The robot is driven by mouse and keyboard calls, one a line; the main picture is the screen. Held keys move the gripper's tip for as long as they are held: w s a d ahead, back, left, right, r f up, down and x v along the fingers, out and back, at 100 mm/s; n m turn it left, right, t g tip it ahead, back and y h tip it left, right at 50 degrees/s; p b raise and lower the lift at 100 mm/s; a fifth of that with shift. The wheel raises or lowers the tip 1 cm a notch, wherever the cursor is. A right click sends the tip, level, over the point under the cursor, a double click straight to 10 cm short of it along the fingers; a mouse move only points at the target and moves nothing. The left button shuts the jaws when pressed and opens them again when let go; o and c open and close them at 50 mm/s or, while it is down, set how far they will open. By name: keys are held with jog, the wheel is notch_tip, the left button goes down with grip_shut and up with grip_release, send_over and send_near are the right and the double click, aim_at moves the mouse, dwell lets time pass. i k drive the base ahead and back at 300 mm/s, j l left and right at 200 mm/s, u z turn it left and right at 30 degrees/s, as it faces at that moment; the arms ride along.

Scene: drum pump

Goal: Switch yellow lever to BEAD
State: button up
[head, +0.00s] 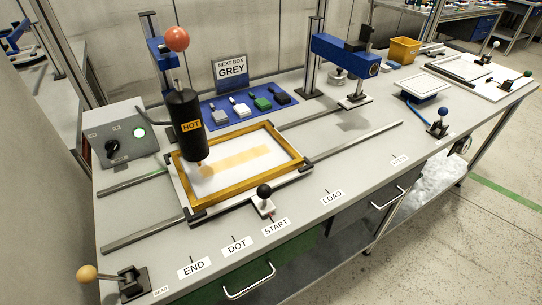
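The yellow lever (88,272) is at the bottom left front corner of the bench. It has a pale yellow ball on a metal rod, and its black base (132,284) sits on the bench top. The rod lies low and leans left, the ball out past the bench's left edge. A small white label (160,290), seemingly reading BEAD, is just right of the base, on the side away from the ball. My gripper is not in view.
A black HOT cylinder (184,120) with a red ball stands over a yellow-framed tray (292,164) on rails. A black-knobbed lever (264,192) is by START. A control box (120,140) shows a green light. A blue-knobbed lever (442,112) is farther right. Floor at right is clear.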

aim_at(86, 274)
jog(key=u, duration=1.35)
